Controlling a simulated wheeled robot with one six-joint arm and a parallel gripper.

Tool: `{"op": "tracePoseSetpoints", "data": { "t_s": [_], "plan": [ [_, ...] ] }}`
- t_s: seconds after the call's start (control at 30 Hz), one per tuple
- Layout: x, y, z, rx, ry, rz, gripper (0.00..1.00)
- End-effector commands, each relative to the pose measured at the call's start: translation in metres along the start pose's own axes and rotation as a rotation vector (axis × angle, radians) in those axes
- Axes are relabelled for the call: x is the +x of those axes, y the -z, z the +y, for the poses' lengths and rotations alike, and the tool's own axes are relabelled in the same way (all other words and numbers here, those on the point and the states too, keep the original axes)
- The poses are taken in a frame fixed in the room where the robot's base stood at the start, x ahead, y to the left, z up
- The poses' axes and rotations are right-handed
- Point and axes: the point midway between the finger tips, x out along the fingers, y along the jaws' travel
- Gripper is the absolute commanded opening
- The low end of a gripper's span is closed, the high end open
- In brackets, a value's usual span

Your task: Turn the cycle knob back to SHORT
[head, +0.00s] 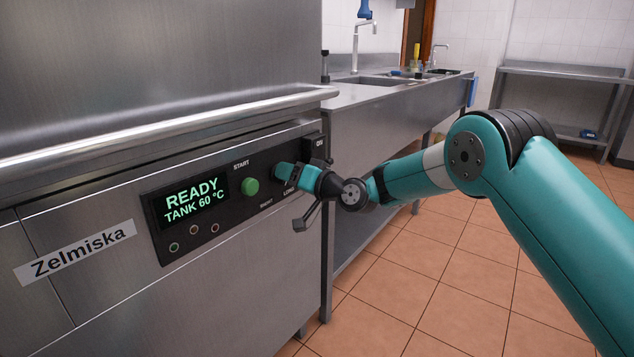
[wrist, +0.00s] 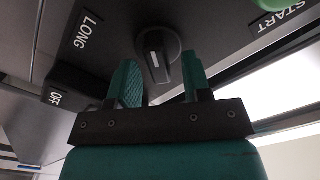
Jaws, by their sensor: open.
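The cycle knob (wrist: 160,58) is black and round with a raised grip bar and a pale pointer line, which runs nearly up and down in the wrist view. My gripper (wrist: 159,75) is open, with one teal finger on each side of the knob's near part. I cannot tell whether either finger touches it. The LONG label (wrist: 88,30) is to the upper left of the knob. In the head view my gripper (head: 283,174) is at the panel and hides the knob. The SHORT label (head: 266,204) is small there, below left of the gripper.
The green START button (head: 250,187) and lit display (head: 192,203), reading READY, TANK 60 °C, are left of my gripper. A power switch (head: 318,145) sits close on the right; a long handle bar (head: 170,122) runs above the panel. Tiled floor is open at right.

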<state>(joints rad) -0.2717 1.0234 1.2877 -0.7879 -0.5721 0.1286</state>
Motion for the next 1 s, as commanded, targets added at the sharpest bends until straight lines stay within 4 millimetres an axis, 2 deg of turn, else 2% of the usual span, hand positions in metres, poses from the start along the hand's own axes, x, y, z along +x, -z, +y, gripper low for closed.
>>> {"op": "tracePoseSetpoints", "data": {
  "t_s": [0.17, 0.4, 0.6, 0.8, 1.0],
  "plan": [
    [-0.032, 0.002, 0.001, 0.003, -0.006, 0.001, 0.45],
    [-0.094, 0.001, 0.002, 0.004, -0.008, 0.002, 0.45],
    [-0.139, 0.001, 0.002, 0.004, -0.006, 0.002, 0.45],
    [-0.163, 0.000, 0.001, 0.002, -0.004, 0.002, 0.45],
    [-0.168, 0.000, 0.000, 0.000, -0.002, 0.001, 0.45]
  ]
}}
